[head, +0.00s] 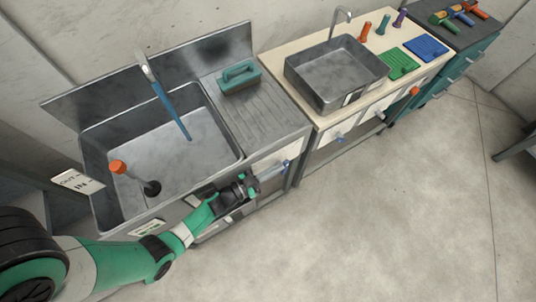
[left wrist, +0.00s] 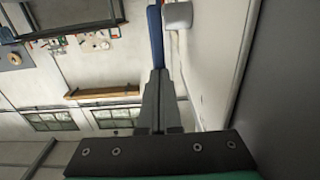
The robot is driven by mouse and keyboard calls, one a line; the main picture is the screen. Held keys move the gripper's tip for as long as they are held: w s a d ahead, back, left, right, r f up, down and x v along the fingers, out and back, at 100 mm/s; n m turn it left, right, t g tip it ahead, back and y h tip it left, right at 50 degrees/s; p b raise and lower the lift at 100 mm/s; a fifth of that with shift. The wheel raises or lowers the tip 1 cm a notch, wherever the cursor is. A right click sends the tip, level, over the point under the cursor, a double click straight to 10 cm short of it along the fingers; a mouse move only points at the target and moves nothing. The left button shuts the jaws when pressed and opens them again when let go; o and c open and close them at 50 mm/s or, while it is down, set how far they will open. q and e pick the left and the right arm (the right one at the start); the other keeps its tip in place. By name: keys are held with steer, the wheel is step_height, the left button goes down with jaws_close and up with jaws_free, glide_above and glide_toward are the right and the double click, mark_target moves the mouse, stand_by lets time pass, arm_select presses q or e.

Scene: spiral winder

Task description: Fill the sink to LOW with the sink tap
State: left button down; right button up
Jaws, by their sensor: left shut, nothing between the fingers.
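The large metal sink (head: 215,150) is at the left in the head view. Its tap (head: 143,65) stands at the back, and a blue stream-like column (head: 172,112) runs from the spout to the basin floor. A stopper with an orange knob (head: 118,167) and black base stands in the basin. A blue lever (head: 285,165) is on the front below the drainboard. My left gripper (head: 250,185) is shut and empty beside that lever. In the left wrist view a blue bar (left wrist: 155,35) lies just past the fingertips (left wrist: 158,74); I cannot tell if they touch. My right gripper is not in view.
A teal block with a handle (head: 240,76) sits on the drainboard. To the right, a smaller sink (head: 335,75) stands in a light counter with green (head: 398,64) and blue (head: 426,47) mats. A sign (head: 78,182) is at the left. The floor in front is clear.

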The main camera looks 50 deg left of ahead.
arm_select(q)
steer(key=shift+r, duration=0.15)
stand_by(0.7)
steer(key=s+a+r+p, duration=0.2)
steer(key=s+p, duration=0.4)
steer(key=s, duration=1.7)
steer(key=shift+s, duration=0.35)
steer(key=shift+a, duration=0.1)
